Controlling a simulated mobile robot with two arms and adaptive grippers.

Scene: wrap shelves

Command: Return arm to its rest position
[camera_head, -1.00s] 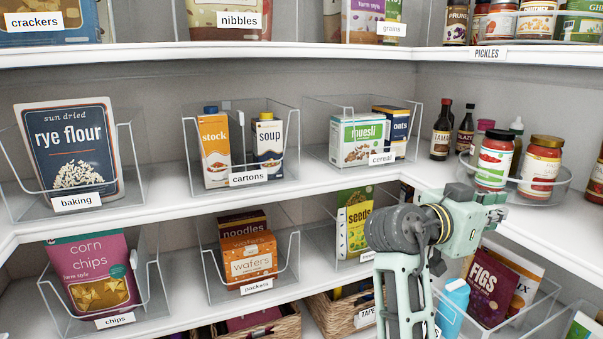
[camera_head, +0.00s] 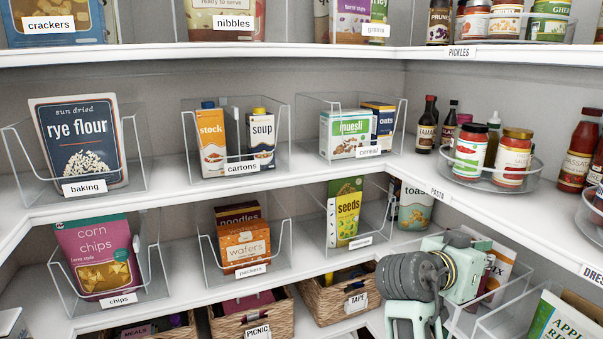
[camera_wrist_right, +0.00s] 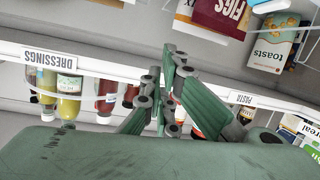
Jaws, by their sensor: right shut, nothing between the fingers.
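My right gripper (camera_head: 464,258) is at the lower right of the head view, in front of the lower right shelf bins. My grey wrist joint and pale green arm come up from below it. In the right wrist view the gripper's green fingers (camera_wrist_right: 172,70) are closed together with nothing between them. It stands apart from the shelf goods as far as I can see, and it partly hides the figs bag and the bin behind it. My left gripper is not in view.
The PASTA shelf edge (camera_head: 438,192) runs just above my gripper. A turntable of jars (camera_head: 487,180) stands on that shelf. A seeds bag (camera_head: 344,212) and a toasts bag (camera_head: 415,206) are behind to the left. A wicker TAPE basket (camera_head: 338,298) sits low on the left.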

